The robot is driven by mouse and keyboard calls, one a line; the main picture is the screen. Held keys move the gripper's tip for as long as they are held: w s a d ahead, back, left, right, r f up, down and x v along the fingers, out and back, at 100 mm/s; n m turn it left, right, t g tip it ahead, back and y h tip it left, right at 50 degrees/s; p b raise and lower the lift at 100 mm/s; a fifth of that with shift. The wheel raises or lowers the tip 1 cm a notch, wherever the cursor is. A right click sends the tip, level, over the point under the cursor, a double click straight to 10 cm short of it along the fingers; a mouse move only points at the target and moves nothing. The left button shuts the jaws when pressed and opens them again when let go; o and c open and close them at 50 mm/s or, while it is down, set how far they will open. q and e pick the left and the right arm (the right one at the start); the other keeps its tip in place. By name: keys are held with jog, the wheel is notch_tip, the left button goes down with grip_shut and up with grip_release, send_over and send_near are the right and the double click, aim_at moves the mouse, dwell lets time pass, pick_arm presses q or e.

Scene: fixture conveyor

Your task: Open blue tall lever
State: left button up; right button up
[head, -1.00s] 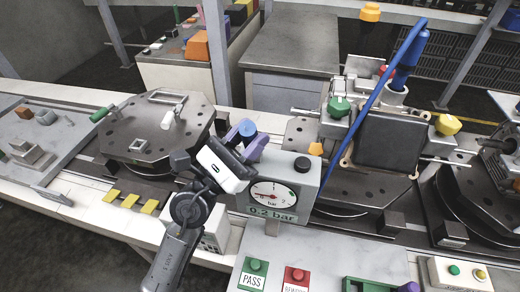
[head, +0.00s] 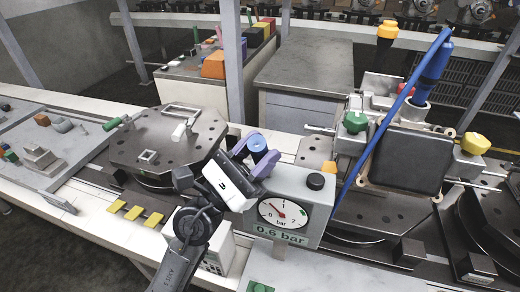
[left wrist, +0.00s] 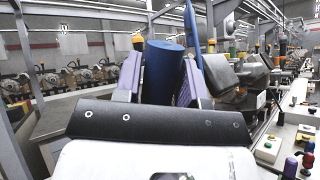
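A blue cylindrical handle (head: 257,144) stands beside the pressure gauge box (head: 317,204). My left gripper (head: 253,157) has its purple fingers on either side of it. The gauge display reads 0.6 bar. A long thin blue rod (head: 388,117) and a thick blue upright handle (head: 433,64) belong to the fixture at the right. My right gripper is not in view.
The dark-padded fixture (head: 405,160) with green and yellow knobs stands close on the right. A grey cabinet (head: 305,75) and a metal post (head: 233,65) stand behind.

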pick_arm(q)
jog(key=o, duration=0.3)
jog(key=shift+o, duration=0.2)
jog(key=b+v, duration=0.4)
jog(key=v, duration=1)
